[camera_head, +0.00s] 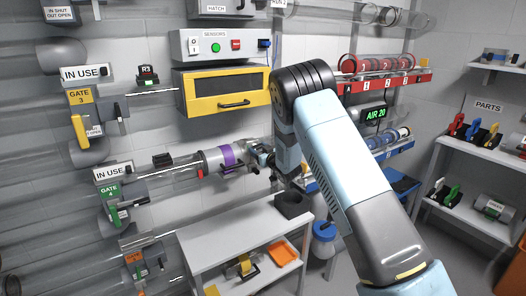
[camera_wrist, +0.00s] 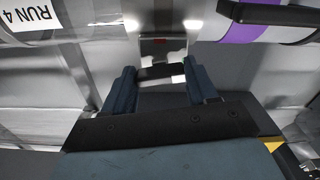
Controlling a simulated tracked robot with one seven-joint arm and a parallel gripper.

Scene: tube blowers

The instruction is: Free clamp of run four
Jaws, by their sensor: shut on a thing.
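The run four tube is a clear pipe with a purple band (camera_head: 229,156), level with the green Gate 4 plate (camera_head: 110,197). In the wrist view the RUN 4 label (camera_wrist: 30,18) and the purple band (camera_wrist: 243,28) show at the top. My gripper (camera_head: 262,158) is at the tube's right end, its fingers partly hidden by the arm. In the wrist view my gripper (camera_wrist: 160,78) has its two fingers on either side of a dark bar, which looks like the clamp's handle (camera_wrist: 160,72). The rest of the clamp is hard to make out.
An IN USE sign (camera_head: 113,172) hangs above Gate 4. A yellow-framed box (camera_head: 222,90) is above the tube. Parts shelves (camera_head: 487,160) stand at right.

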